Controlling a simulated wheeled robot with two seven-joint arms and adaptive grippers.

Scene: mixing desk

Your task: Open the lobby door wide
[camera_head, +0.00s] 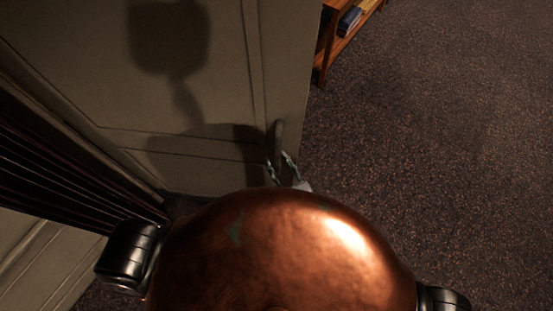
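The lobby door (215,90) is a grey-beige panelled leaf that fills the upper left of the head view. Its free edge stands clear of any frame, with carpet showing past it, so it is at least partly open. My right gripper (277,158) is just below the handle in the picture. Its two thin fingers are spread with a gap between the tips. I cannot tell whether they touch the handle. My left gripper is not in view.
A dark ridged frame or trim (75,165) runs along the left, with a pale panel (35,255) below it. A wooden shelf (333,40) holding dark items stands at the top, right of the door. The speckled carpet (450,140) on the right is clear.

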